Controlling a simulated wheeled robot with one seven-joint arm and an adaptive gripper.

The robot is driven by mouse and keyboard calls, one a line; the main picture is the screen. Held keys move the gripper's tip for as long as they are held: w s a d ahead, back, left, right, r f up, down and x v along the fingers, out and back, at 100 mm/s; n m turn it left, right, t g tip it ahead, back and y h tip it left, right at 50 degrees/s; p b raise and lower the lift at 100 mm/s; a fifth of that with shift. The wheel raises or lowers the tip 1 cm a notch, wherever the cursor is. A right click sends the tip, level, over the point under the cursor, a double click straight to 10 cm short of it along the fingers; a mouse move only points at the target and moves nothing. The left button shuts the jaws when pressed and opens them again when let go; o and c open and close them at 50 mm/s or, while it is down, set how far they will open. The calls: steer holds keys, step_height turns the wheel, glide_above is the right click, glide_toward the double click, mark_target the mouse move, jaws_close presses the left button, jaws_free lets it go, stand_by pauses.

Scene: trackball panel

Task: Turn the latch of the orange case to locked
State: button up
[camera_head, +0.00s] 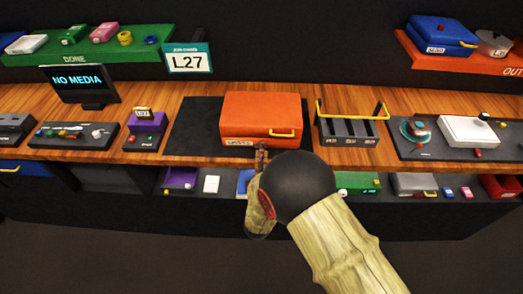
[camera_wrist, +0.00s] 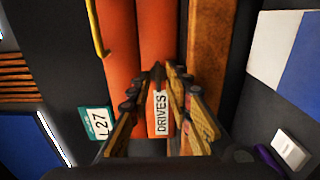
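The orange case (camera_head: 262,112) lies closed on a dark mat on the wooden bench, with a yellow handle (camera_head: 283,133) and a DRIVES label (camera_head: 240,142) on its front. In the wrist view its orange side (camera_wrist: 154,30) and the DRIVES label (camera_wrist: 161,112) show behind and between my fingers. My gripper (camera_head: 262,150) is at the case's front, right of the label. In the wrist view my gripper's (camera_wrist: 163,70) fingertips come close together and look shut. I cannot tell whether they touch the case. The latch cannot be made out; my fingertips may hide it.
A rack with a yellow handle (camera_head: 350,127) stands close right of the case. A purple box (camera_head: 147,121) and a NO MEDIA screen (camera_head: 79,82) are left. An L27 sign (camera_head: 188,59) stands behind. A shelf with small items (camera_head: 212,184) lies below the bench edge.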

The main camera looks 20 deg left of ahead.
steer(key=p+v, duration=0.1)
steer(key=v, duration=0.5)
steer(key=shift+s+r, duration=0.15)
steer(key=shift+s, duration=0.15)
stand_by(0.7)
steer(key=v, duration=1.2)
